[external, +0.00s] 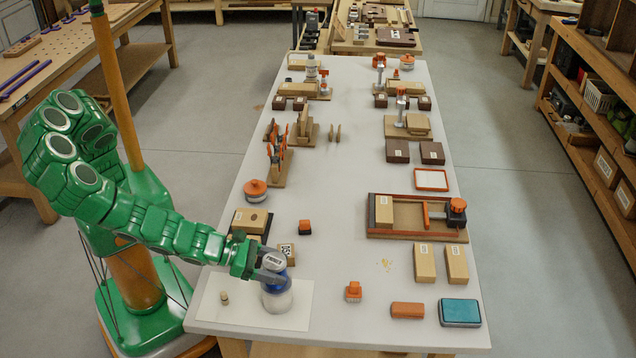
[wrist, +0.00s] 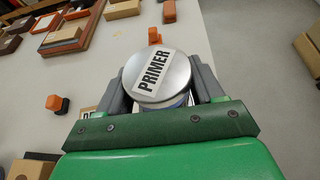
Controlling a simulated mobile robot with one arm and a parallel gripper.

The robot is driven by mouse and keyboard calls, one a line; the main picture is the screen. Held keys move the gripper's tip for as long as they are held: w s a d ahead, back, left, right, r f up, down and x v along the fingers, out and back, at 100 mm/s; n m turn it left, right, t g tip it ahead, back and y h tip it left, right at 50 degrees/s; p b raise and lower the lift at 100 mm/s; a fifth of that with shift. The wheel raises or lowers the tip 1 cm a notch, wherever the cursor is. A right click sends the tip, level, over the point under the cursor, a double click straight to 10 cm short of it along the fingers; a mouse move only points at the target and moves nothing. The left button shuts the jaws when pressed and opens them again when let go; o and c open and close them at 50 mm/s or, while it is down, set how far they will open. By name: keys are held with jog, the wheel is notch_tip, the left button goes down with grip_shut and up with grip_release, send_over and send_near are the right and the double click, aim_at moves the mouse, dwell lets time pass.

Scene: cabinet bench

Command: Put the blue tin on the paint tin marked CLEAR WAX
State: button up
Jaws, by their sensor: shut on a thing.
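The blue tin (external: 274,284) has a silver lid labelled PRIMER, which faces up in the wrist view (wrist: 163,78). My gripper (external: 270,272) is shut on this tin, with one finger on each side of it in the wrist view. A pale, whitish tin (external: 278,302) stands directly below the blue tin, on a white sheet (external: 240,314) at the table's front left. The blue tin looks upright and roughly in line over the pale tin. I cannot tell whether they touch. No CLEAR WAX marking is readable.
A small peg-like piece (external: 224,297) stands left of the tins on the sheet. Wooden blocks (external: 249,221) and a small orange-topped block (external: 304,227) lie behind. An orange stamp-like piece (external: 353,292) and a teal box (external: 460,312) lie to the right.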

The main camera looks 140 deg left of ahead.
jog(key=shift+f, duration=0.2)
jog(key=o, duration=1.2)
jog(key=shift+r, duration=0.1)
jog(key=shift+r, duration=0.1)
jog(key=v, duration=0.7)
jog(key=shift+s+d, duration=0.15)
jog(key=shift+r, duration=0.1)
